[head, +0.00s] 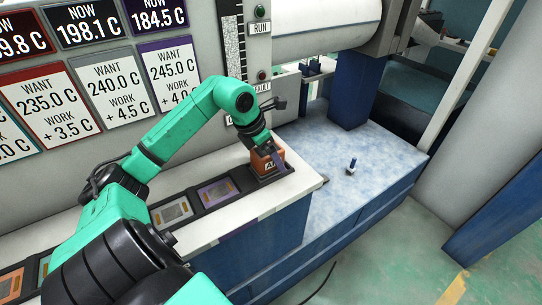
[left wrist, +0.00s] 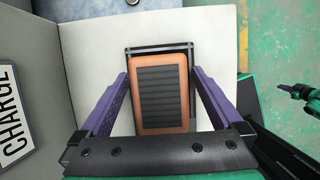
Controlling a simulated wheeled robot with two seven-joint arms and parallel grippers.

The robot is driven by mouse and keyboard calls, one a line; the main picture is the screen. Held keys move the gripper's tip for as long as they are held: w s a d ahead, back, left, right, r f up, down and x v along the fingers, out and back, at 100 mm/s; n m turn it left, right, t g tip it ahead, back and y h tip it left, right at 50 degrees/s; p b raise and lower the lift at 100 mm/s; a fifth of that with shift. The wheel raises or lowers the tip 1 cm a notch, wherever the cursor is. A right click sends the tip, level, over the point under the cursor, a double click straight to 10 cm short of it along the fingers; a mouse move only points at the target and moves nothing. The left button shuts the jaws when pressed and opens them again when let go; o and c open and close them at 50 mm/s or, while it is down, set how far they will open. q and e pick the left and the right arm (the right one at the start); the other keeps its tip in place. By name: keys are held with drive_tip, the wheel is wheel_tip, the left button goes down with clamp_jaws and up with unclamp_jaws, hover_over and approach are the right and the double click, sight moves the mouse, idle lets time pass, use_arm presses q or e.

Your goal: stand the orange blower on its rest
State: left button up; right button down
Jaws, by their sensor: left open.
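The orange blower (head: 266,160) is at the right end of the white ledge, under my left gripper (head: 271,150). In the left wrist view the blower (left wrist: 160,95) is an orange block with a dark ribbed face. The rest appears to be the black frame (left wrist: 160,48) beneath it, showing along its far and right edges. I cannot tell whether the blower is fully seated in it. My left gripper (left wrist: 160,92) is open, with its purple fingers on both sides of the blower. A small teal and black part of mine, perhaps my right gripper (left wrist: 287,90), shows at the right edge.
Dark framed panels (head: 217,191) line the white ledge (head: 230,222) left of the blower. The machine wall with temperature signs (head: 120,85) rises behind. A lower blue table (head: 365,145) on the right carries a small dark upright item (head: 351,168). Most of that table is clear.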

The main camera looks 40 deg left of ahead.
use_arm(q)
drive_tip(key=b+v, duration=0.1)
drive_tip(key=v, duration=1)
drive_tip(key=shift+s+r, duration=0.15)
drive_tip(key=shift+s, duration=0.05)
